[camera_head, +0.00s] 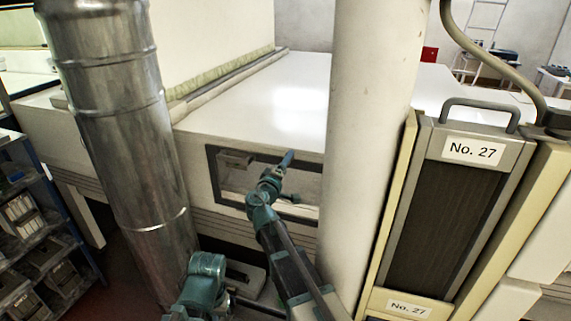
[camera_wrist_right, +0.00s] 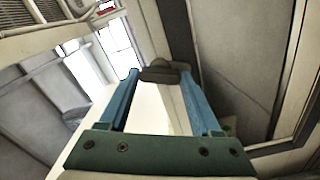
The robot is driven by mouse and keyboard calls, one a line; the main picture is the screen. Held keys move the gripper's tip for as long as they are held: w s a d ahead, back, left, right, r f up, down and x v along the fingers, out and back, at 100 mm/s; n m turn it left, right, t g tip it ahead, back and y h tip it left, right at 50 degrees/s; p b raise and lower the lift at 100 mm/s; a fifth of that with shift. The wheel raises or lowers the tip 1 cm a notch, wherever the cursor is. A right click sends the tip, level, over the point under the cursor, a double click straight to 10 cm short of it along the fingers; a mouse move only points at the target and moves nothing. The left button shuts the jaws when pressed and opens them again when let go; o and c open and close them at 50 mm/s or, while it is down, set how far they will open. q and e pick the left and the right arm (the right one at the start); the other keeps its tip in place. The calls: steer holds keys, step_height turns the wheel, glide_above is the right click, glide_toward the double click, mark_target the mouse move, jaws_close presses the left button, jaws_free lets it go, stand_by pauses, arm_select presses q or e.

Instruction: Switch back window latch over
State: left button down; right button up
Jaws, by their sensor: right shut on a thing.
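The window (camera_head: 232,196) is a dark-framed pane in the front of the white tunnel housing, between the metal duct and the pale column. My right gripper (camera_head: 288,157) is at the window's upper edge. In the right wrist view, its two blue fingers (camera_wrist_right: 160,76) are on either side of a dark, rounded piece, which looks like the window latch (camera_wrist_right: 159,68), and are shut on it. In the head view my gripper hides this piece, and how far it is turned cannot be told.
A shiny metal duct (camera_head: 120,130) stands left of the window and a thick pale column (camera_head: 370,130) close on its right. Further right is a dark panel (camera_head: 445,205) with a handle, labelled No. 27. A shelf with bins (camera_head: 30,225) stands at far left.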

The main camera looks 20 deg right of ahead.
steer(key=shift+n, duration=2.2)
steer(key=o, duration=1.4)
steer(key=shift+s+a, duration=0.1)
steer(key=v, duration=1.3)
steer(key=shift+s+a, duration=0.2)
steer(key=shift+s, duration=0.05)
